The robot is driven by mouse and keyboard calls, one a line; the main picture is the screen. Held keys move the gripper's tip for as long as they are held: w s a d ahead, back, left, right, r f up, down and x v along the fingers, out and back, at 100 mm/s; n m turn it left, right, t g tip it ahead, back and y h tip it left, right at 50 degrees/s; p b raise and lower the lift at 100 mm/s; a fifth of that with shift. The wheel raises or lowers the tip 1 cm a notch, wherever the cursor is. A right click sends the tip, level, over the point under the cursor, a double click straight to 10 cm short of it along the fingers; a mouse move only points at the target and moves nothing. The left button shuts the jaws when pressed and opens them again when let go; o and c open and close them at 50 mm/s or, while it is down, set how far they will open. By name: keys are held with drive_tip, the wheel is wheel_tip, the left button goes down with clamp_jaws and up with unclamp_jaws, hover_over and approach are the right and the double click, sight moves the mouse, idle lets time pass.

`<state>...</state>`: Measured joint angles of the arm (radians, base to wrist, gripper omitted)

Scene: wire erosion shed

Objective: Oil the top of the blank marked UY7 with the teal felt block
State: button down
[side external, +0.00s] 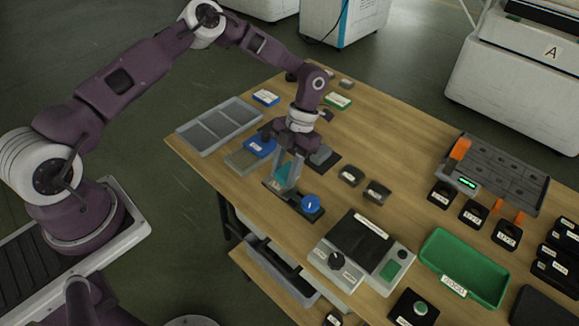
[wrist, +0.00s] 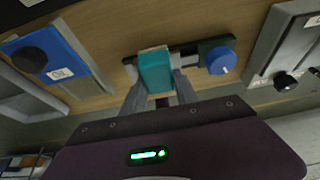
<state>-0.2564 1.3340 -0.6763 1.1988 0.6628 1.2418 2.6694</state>
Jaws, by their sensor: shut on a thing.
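The teal felt block (wrist: 155,68) is between the two fingers of my gripper (wrist: 157,92), which is shut on it. In the side view the teal block (side external: 283,172) is partly hidden by the fingers of my gripper (side external: 287,181), low over a dark holder with a blue knob (side external: 311,204). I cannot tell whether the block touches the holder. Several black blanks with white labels stand at the right, including a near one (side external: 506,234), a middle one (side external: 473,213) and a far one (side external: 441,195). Their labels are too small to read surely, so I cannot pick out UY7.
A grey device with a knob (side external: 335,261) and a green tray (side external: 462,275) stand at the front right. A dark grey fixture with orange parts (side external: 497,172) lies behind the blanks. A grey sectioned tray (side external: 217,127) is at the left.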

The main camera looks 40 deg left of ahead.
sight(289, 162)
drive_tip(key=s, duration=0.3)
drive_tip(key=shift+s, duration=0.15)
drive_tip(key=shift+a, duration=0.35)
drive_tip(key=shift+w+a, duration=0.3)
drive_tip(key=shift+w, duration=2.75)
drive_tip(key=shift+s, duration=3.15)
wheel_tip(289, 162, up, 8)
drive_tip(key=shift+w, duration=0.15)
